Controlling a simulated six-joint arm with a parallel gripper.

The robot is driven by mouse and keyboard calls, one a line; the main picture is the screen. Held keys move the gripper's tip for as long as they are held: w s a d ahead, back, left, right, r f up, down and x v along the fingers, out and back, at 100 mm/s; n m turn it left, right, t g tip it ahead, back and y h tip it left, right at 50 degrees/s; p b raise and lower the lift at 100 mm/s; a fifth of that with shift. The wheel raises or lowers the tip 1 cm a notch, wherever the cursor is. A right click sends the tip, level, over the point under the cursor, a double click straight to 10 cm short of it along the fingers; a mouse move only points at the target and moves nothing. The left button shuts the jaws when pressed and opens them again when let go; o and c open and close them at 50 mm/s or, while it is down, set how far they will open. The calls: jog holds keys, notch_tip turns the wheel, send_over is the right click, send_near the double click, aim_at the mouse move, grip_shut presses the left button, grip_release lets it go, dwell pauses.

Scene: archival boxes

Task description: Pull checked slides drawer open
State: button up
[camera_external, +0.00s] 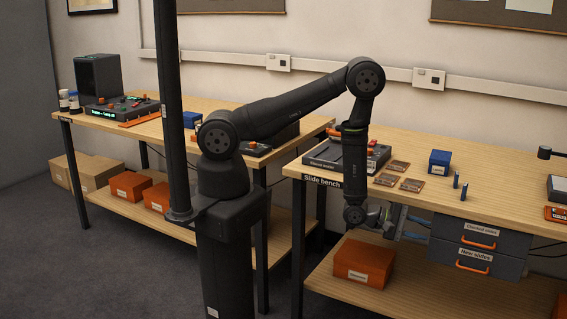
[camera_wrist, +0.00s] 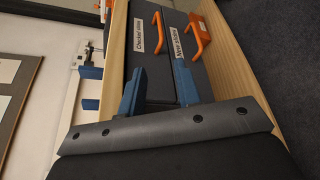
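The checked slides drawer (camera_external: 466,233) is the upper of two grey drawers under the slide bench and looks closed. Its orange handle (camera_external: 478,242) sits below its label; in the wrist view the handle (camera_wrist: 158,32) lies ahead of my fingers. The new slides drawer (camera_external: 462,258) is below it and also looks closed; it shows in the wrist view too (camera_wrist: 183,47). My gripper (camera_external: 423,228) is just left of the drawers, below bench-top height. In the wrist view its blue fingers (camera_wrist: 158,88) are apart, with nothing between them, short of the handle.
The slide bench top (camera_external: 390,204) carries a blue box (camera_external: 439,162), several brown slides (camera_external: 398,166) and a control unit (camera_external: 345,157). An orange box (camera_external: 364,264) stands on the lower shelf (camera_external: 420,290) below my gripper. The bench edge overhangs close to my wrist.

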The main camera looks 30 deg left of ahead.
aim_at(468, 243)
jog(key=x, duration=1.6)
grip_shut()
